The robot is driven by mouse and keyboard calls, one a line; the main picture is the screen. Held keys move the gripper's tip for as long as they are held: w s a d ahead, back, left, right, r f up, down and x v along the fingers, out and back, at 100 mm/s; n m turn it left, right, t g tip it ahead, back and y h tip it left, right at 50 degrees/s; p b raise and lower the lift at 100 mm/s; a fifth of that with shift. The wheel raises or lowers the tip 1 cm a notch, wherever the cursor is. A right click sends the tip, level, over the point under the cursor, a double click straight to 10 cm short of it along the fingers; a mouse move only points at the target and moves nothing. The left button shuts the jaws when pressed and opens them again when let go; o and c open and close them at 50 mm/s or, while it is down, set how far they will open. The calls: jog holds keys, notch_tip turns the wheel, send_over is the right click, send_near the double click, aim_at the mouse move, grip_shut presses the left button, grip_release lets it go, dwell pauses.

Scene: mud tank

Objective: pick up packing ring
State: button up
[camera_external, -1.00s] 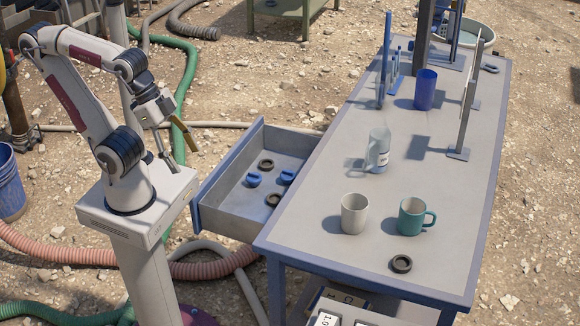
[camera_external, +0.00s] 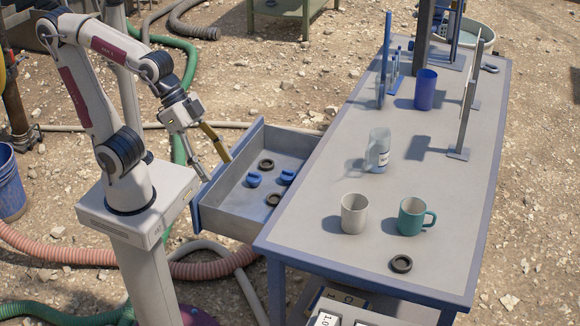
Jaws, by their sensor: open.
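Dark packing rings show in three places. One ring (camera_external: 266,165) lies at the back of the open drawer (camera_external: 226,213). Another ring (camera_external: 273,199) lies nearer the drawer's front right. A third dark ring (camera_external: 401,264) lies flat on the tabletop near the front edge, in front of the green mug. My gripper (camera_external: 217,168) is open and empty, pointing down, above the drawer's left side. One finger is brass-coloured and the other grey.
Two blue caps (camera_external: 254,179) (camera_external: 287,177) lie among the drawer's rings. On the table (camera_external: 320,205) stand a white mug (camera_external: 354,213), a green mug (camera_external: 412,217), a clear bottle (camera_external: 378,151), a blue cup (camera_external: 426,90) and upright frames. The drawer walls stand around the rings.

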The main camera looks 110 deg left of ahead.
jog(key=w+d+f+n+t+y, duration=0.1)
jog(key=w+f+n+t, duration=0.1)
jog(key=w, duration=1.5)
jog(key=w+f+n+t+y, duration=0.1)
jog(key=w+f+n+t, duration=0.15)
jog(key=w, duration=1.35)
jog(key=w+a+f+n+y, duration=0.1)
jog(key=w+a+f+y, duration=0.1)
jog(key=f, duration=0.6)
jog(key=w+a+f+n+y, duration=0.2)
jog(key=a+f+y, duration=0.2)
jog(key=f, duration=0.4)
jog(key=w+a+f+n+g+y, duration=0.1)
jog(key=w+a+f+y, duration=0.2)
jog(key=f, duration=0.5)
jog(key=shift+w+a+f, duration=0.1)
jog(key=shift+a, duration=0.55)
jog(key=shift+s+a+f+n+y, duration=0.3)
jog(key=shift+f+y, duration=0.1)
jog(key=shift+f, duration=0.2)
jog(key=shift+x, duration=1.3)
